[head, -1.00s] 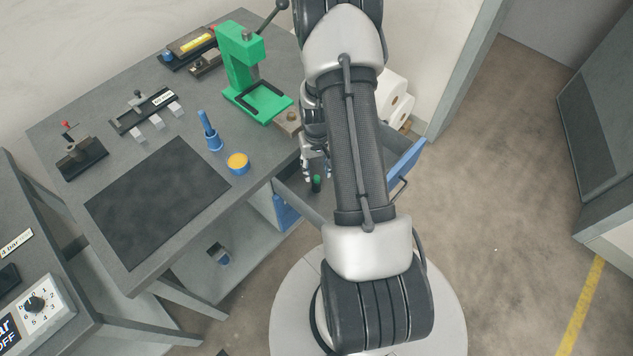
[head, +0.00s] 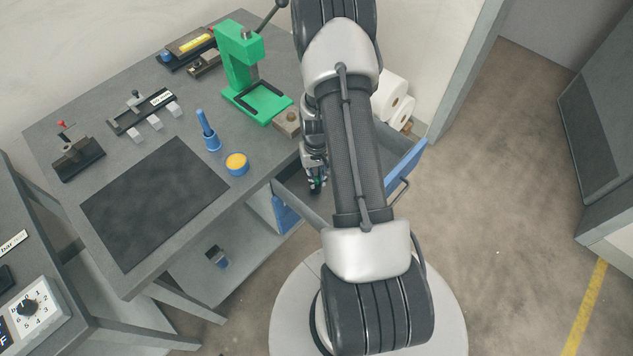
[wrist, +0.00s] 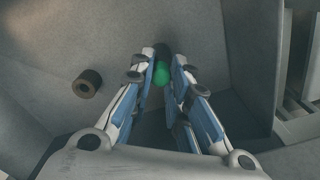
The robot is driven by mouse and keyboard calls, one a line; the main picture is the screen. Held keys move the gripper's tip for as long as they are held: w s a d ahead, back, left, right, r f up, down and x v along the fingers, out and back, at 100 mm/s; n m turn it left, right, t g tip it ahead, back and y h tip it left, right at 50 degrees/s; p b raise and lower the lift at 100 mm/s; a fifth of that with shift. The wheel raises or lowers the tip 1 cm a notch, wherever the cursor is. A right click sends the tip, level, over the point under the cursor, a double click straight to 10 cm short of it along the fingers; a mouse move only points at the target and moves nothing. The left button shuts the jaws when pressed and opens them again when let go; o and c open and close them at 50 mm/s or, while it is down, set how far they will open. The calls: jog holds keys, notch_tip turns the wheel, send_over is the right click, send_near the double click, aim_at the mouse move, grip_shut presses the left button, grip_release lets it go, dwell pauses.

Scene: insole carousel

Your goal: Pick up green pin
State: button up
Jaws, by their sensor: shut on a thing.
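The green pin (wrist: 161,74) is between the fingertips of my gripper (wrist: 163,80) in the wrist view. Its top is green and a dark part shows just beyond it. My gripper is shut on the pin. In the head view my gripper (head: 316,187) is low inside the open drawer (head: 300,198), and only a speck of green shows at its fingertips. My arm hides part of the drawer. I cannot tell whether the pin still touches the drawer floor.
A brown hollow cylinder (wrist: 88,83) lies left of my gripper in the drawer. Drawer walls stand close around. On the bench are a green press (head: 243,75), a blue holder (head: 211,140), a yellow-topped blue tin (head: 236,163) and a dark mat (head: 155,203).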

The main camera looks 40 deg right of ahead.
grip_shut()
jog(key=shift+r, duration=0.65)
notch_tip(320, 180, up, 19)
jog(key=p, duration=0.5)
jog(key=shift+f+p, duration=0.15)
jog(key=shift+p, duration=0.25)
